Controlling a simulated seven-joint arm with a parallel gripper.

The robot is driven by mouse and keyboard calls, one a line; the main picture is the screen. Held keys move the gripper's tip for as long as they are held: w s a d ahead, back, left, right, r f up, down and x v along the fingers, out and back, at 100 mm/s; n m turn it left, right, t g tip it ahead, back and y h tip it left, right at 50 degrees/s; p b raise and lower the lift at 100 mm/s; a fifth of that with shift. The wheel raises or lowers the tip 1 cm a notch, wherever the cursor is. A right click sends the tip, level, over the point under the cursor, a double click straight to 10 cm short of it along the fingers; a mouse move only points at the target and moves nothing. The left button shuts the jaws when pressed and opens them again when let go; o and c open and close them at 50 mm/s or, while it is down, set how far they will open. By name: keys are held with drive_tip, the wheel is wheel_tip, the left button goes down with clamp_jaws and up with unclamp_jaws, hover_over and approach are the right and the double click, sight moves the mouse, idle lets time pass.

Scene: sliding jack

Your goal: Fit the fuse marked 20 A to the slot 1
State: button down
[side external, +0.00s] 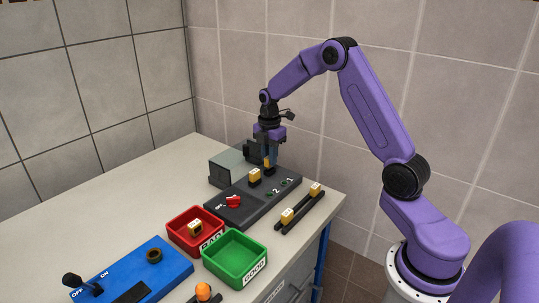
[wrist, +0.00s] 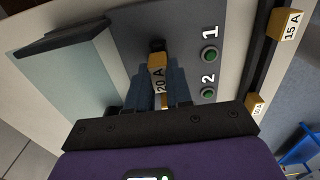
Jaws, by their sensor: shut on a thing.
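My gripper (side external: 269,152) is shut on an amber fuse (wrist: 158,75) with "20 A" on its face; the two blue fingers also show in the wrist view (wrist: 158,90). The fuse is at the far end of the dark grey fuse panel (side external: 245,202), by the label 1 (wrist: 209,33). A black part (wrist: 157,45) shows just beyond the fuse in the wrist view. I cannot tell whether the fuse is seated or just above slot 1. Another amber fuse (side external: 254,175) stands on the panel by the label 2 (wrist: 208,80).
A red BAD tray (side external: 180,222) holds one fuse. The green GOOD tray (side external: 235,279) is empty. A black rack (side external: 300,213) bears two fuses. A red knob (side external: 234,200), a grey-green cover (side external: 227,171) and a blue switch box (side external: 170,264) are nearby.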

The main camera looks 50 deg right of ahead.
drive_tip(key=shift+f, duration=0.85)
drive_tip(key=c, duration=0.9)
unclamp_jaws()
drive_tip(key=shift+c, duration=0.2)
wheel_tip(320, 180, up, 18)
drive_tip(key=shift+f, duration=0.25)
drive_tip(key=shift+a, duration=0.1)
